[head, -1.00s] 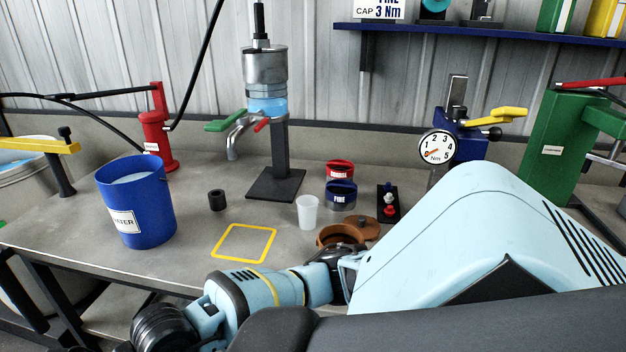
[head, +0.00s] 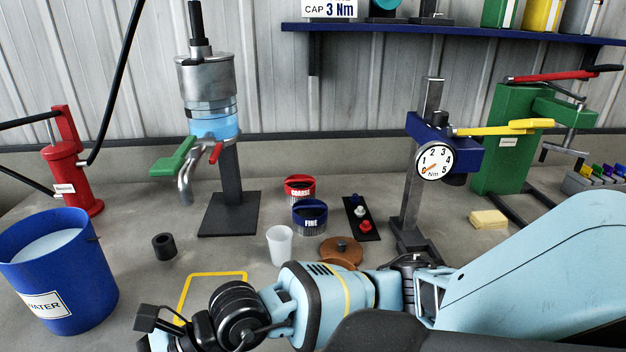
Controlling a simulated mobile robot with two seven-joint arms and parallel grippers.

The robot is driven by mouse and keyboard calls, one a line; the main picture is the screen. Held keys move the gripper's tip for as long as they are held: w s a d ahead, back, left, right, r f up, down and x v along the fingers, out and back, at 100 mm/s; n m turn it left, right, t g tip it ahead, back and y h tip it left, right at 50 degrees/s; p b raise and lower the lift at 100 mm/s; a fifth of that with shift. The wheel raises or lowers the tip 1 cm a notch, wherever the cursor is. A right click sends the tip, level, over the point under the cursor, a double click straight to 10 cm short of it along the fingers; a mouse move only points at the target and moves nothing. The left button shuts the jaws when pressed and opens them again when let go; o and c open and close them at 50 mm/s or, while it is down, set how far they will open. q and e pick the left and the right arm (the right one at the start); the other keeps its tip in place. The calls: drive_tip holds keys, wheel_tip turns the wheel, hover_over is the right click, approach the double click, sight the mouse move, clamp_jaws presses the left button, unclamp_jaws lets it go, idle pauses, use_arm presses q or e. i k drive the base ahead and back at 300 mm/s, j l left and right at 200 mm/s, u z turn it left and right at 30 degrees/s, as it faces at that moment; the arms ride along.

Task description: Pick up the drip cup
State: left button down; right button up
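A small white translucent cup (head: 280,246), which looks like the drip cup, stands upright on the grey bench right of the yellow square outline. My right arm reaches in from the right, in front of the cup. Its gripper (head: 150,328) is at the lower left, over the near side of the yellow outline (head: 215,275) and apart from the cup. The gripper is partly cut off by the bottom edge, so its opening is unclear; I see nothing held. My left gripper is not in view.
A blue water bucket (head: 62,270) stands left, near my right gripper. A black ring (head: 164,246), the disperser column (head: 230,190), red and blue caps (head: 310,217) and a brown lid (head: 341,251) surround the cup. A gauge stand (head: 408,200) and yellow sponge (head: 489,219) are right.

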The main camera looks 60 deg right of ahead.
sight(279, 237)
drive_tip(key=i+l+z, duration=0.1)
drive_tip(key=i+z, duration=0.15)
drive_tip(key=z, duration=0.25)
drive_tip(key=i+z, duration=0.2)
drive_tip(key=z, duration=0.25)
drive_tip(key=i+z, duration=0.35)
drive_tip(key=z, duration=0.4)
